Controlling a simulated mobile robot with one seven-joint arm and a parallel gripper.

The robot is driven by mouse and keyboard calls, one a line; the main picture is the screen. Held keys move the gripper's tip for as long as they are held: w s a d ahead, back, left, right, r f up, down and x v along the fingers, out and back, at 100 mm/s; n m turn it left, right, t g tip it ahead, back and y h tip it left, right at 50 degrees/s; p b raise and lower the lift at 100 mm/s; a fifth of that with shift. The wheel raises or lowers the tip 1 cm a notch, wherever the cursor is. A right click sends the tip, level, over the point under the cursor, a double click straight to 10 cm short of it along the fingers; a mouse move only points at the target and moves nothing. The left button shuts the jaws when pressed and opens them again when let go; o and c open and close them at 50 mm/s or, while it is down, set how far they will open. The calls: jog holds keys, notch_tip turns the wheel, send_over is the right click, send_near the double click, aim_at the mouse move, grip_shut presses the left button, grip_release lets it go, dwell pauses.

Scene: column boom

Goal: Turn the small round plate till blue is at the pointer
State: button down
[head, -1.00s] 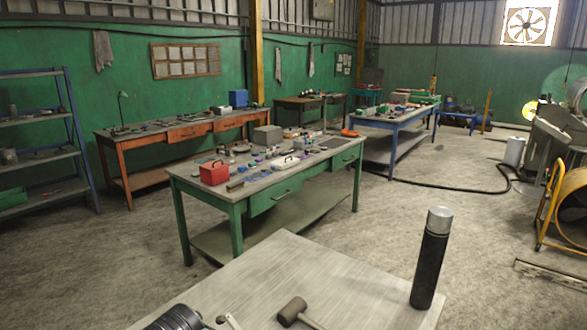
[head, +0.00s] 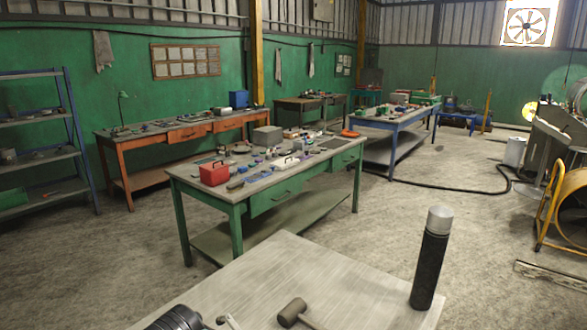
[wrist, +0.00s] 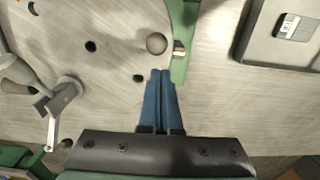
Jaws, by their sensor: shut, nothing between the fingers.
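In the wrist view, a pale grey round plate (wrist: 110,25) with several dark holes fills the upper left, cut off by the frame. A round grey knob (wrist: 156,43) stands near its right edge. A green bar (wrist: 181,65) with a small pale block (wrist: 179,48) is just right of the knob; I cannot tell whether this is the pointer. No blue mark shows clearly on the plate. My gripper (wrist: 161,72) has blue fingers, shut together and empty, with their tips just below the knob in the picture. I cannot tell if they touch the plate. The head view does not clearly show the plate.
In the wrist view, a grey metal fixture (wrist: 62,97) is at left and a grey box (wrist: 284,32) at upper right. Bare worktop (wrist: 225,105) lies between gripper and box. In the head view, a green workbench (head: 240,209) holds a red box (head: 214,173) and small parts.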

jog(key=shift+f, duration=0.15)
jog(key=shift+f+b, duration=1.4)
jog(key=shift+f, duration=1.1)
jog(key=shift+d, duration=0.1)
